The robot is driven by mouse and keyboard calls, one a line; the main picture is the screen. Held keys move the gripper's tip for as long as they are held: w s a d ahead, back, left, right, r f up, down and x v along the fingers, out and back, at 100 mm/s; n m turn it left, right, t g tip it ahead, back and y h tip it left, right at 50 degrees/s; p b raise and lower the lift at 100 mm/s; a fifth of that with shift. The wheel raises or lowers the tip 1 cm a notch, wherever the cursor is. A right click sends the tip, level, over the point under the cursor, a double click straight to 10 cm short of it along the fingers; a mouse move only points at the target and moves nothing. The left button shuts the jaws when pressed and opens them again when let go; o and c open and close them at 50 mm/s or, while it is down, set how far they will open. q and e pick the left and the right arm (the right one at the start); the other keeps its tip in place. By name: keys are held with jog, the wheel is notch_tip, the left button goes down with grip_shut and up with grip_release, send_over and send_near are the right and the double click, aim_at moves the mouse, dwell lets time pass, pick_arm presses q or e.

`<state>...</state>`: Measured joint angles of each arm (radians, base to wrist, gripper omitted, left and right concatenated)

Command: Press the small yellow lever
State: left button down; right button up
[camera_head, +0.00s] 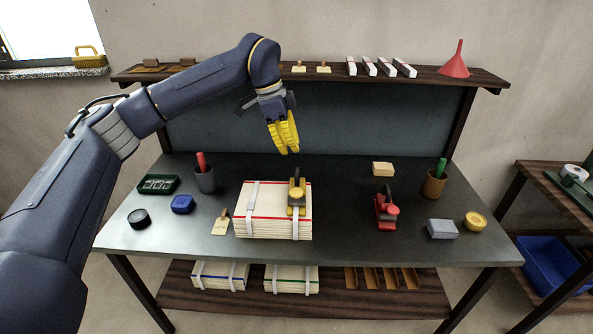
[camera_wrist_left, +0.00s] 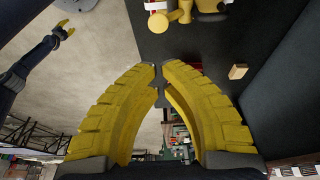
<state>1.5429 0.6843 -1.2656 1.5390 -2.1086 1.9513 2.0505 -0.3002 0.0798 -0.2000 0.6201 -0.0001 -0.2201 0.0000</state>
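The small yellow lever (camera_head: 297,194) is part of a yellow tool with a dark handle, standing on a strapped stack of pale sheets (camera_head: 262,224) at the table's middle. In the left wrist view the yellow tool (camera_wrist_left: 158,22) shows at the top edge, partly cut off. My left gripper (camera_head: 288,134) hangs above and behind the lever, apart from it, fingers pointing down. In the left wrist view its yellow fingers (camera_wrist_left: 160,68) meet at the tips with nothing held. My right gripper (camera_wrist_left: 66,30) shows small at the upper left of that view; its opening cannot be told.
A similar red tool (camera_head: 385,211) stands right of the stack. A wooden block (camera_head: 383,169), grey block (camera_head: 442,229), yellow tin (camera_head: 475,221) and brown cup (camera_head: 434,184) are at the right. Clear table separates stack and red tool.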

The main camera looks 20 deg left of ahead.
pick_arm(q)
send_near(300, 195)
jog(key=f, duration=0.1)
jog(key=w+d+f, duration=0.1)
jog(key=f, duration=0.1)
jog(key=w+d+f, duration=0.1)
jog(key=shift+d+f, duration=0.2)
jog(key=shift+f, duration=1.25)
jog(key=shift+s+d+f, duration=0.1)
jog(key=shift+s+f, duration=0.6)
jog(key=shift+s+d+f, duration=0.1)
jog(key=shift+s+f, duration=0.25)
jog(key=shift+f, duration=0.2)
jog(key=shift+s+d+f, duration=0.15)
jog(key=shift+s+f, duration=0.15)
jog(key=shift+f, duration=0.3)
jog(key=shift+r, duration=0.85)
